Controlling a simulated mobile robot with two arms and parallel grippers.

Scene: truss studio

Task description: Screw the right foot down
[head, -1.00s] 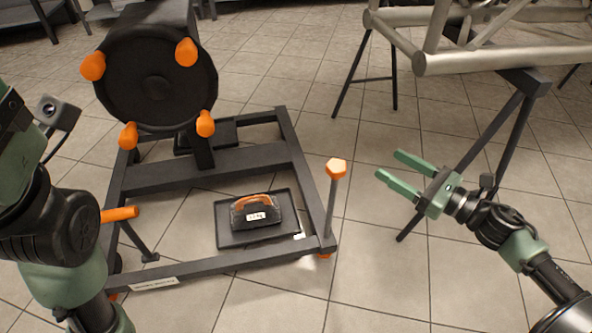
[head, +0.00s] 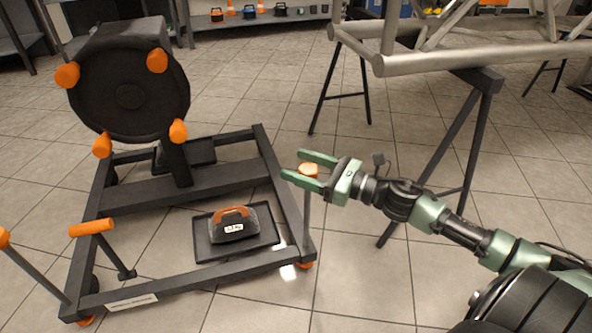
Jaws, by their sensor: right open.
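A bit of orange (head: 305,265) shows beneath that corner. My right gripper (head: 294,164) comes in from the right with green fingers open. The knob shows between the two fingers, at about their height. I cannot tell whether either finger touches it. My left gripper is not in view.
A black tray (head: 204,246) holding a weight with an orange handle (head: 232,212) lies within the frame. A round black plate with orange knobs (head: 130,95) stands behind. At left are an orange-handled lever (head: 90,228) and another orange knob (head: 4,238). A metal truss (head: 450,58) rests on trestles at right.

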